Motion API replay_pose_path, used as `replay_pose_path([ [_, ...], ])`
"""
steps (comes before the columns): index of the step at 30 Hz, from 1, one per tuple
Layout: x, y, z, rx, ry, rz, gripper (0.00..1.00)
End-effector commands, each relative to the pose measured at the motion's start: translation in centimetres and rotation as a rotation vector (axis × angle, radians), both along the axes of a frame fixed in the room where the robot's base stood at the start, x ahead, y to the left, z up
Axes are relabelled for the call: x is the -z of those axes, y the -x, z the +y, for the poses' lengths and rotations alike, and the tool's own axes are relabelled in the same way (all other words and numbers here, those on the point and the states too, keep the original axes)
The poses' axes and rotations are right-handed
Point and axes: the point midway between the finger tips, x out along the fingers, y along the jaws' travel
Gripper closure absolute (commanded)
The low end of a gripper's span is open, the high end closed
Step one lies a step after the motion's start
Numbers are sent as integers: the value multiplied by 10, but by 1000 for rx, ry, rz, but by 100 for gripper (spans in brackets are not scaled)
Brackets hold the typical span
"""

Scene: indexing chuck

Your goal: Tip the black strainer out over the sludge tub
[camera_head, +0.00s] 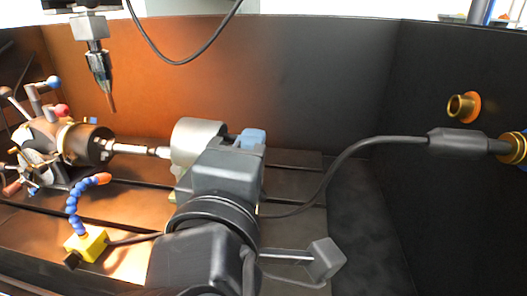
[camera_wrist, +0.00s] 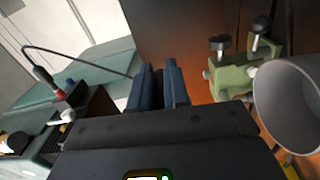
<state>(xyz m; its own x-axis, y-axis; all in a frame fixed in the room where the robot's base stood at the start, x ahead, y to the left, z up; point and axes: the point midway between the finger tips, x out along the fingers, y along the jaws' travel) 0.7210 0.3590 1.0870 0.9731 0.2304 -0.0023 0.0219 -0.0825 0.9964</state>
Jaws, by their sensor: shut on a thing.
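My gripper (camera_head: 250,138) is near the middle of the head view, right beside a grey cylinder, with its blue fingertips pointing away from the camera. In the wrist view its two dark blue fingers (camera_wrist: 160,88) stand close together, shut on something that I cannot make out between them. I cannot pick out the black strainer in either view. No sludge tub shows in either view.
A grey cylinder (camera_head: 198,138) sits left of my gripper, in line with the chuck (camera_head: 88,143). A tool (camera_head: 100,70) hangs above. A green fixture (camera_wrist: 236,78) with black knobs stands right of the fingers. A blue jointed hose (camera_head: 74,205) rises from a yellow block (camera_head: 88,244).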

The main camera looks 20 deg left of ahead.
Motion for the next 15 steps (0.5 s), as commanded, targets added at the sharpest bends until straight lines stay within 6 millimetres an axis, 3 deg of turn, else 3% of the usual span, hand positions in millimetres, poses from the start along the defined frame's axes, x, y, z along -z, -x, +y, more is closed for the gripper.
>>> replay_pose_path([
  [15, 34, 0, 0, 0, -327, 77, 100],
])
